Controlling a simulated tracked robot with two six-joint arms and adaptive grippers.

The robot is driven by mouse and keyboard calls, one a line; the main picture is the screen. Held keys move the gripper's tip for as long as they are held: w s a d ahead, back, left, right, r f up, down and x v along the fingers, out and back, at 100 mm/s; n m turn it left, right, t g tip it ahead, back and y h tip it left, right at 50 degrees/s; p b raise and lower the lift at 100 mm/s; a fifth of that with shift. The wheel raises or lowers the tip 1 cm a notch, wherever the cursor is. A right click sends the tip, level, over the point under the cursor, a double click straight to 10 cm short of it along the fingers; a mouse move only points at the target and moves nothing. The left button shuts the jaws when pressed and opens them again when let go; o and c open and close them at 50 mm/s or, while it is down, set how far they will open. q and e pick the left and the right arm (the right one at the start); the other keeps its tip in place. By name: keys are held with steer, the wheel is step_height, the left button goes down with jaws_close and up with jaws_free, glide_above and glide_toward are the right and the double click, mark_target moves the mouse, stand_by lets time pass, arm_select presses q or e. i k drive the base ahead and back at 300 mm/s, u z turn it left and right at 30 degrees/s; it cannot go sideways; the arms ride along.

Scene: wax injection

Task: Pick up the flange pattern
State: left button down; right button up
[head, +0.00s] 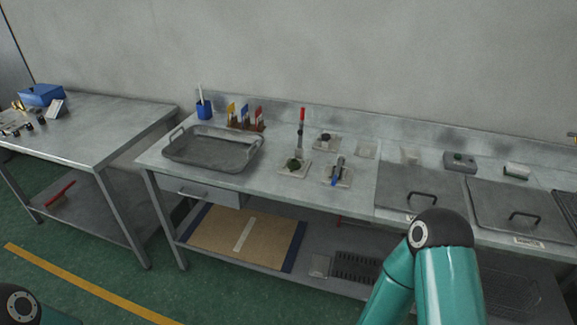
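Several small pale plates lie on the middle metal bench, some with small parts on them. One plate (287,171) holds a dark green part (294,163). Another plate (345,183) holds a grey-blue part (337,172). A plate behind holds a dark round part (325,137). The parts are too small for me to tell which is the flange pattern. Only teal links of my two arms show, at the lower left corner and lower right. Both grippers are out of the picture.
A grey metal tray (214,165) with handles sits left of the plates. Behind it are a blue cup (204,109) and a rack of coloured tools (245,125). A red-topped upright tool (302,118) stands among the plates. Lidded tanks (421,180) are to the right.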

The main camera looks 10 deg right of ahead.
mark_target(295, 164)
steer(key=u, duration=0.1)
steer(key=i, duration=1)
steer(key=z, duration=0.1)
